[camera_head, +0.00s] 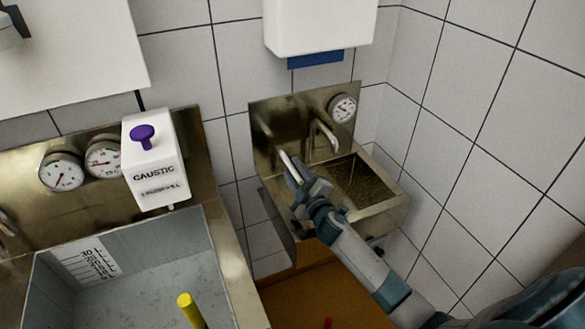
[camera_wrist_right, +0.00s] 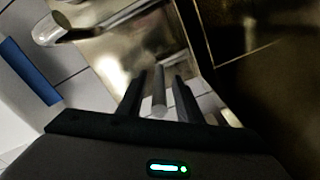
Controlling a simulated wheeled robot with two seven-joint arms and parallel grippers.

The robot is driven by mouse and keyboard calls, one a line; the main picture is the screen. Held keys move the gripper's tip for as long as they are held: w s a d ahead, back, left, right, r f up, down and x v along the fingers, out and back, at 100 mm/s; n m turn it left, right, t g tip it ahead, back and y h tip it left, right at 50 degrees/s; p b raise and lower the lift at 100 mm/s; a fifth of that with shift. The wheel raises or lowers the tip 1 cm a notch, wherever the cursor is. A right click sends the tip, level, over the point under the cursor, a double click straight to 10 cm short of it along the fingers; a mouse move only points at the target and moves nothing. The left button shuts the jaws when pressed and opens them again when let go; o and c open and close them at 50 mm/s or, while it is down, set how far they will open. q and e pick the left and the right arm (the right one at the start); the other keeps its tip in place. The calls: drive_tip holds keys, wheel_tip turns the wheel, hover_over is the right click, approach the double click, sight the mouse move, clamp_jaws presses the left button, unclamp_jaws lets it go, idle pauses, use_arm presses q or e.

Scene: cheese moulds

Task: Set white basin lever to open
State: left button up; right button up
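A small metal wash basin (camera_head: 385,212) hangs on the wall right of centre in the head view, with a steel back plate, a spout (camera_head: 325,133) and a round gauge (camera_head: 342,108). A pale rod-like lever (camera_head: 286,160) sticks out at its left side. My right gripper (camera_head: 299,172) is at this lever. In the right wrist view, the lever (camera_wrist_right: 159,92) lies between the two dark fingers (camera_wrist_right: 158,97), with a gap showing on each side, so the gripper looks open around it. The lever's base is hard to make out. My left gripper is not in view.
A large steel vat (camera_head: 232,270) with two gauges (camera_head: 103,157) and a white CAUSTIC container (camera_head: 154,165) stands at left. A yellow rod (camera_head: 190,310) rises in front. A white dispenser (camera_head: 318,25) hangs above the basin. Tiled walls close the corner at right.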

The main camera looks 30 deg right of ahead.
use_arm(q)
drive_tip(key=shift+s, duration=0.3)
use_arm(e)
clamp_jaws()
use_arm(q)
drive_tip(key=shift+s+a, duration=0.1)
use_arm(e)
drive_tip(key=shift+d, duration=0.1)
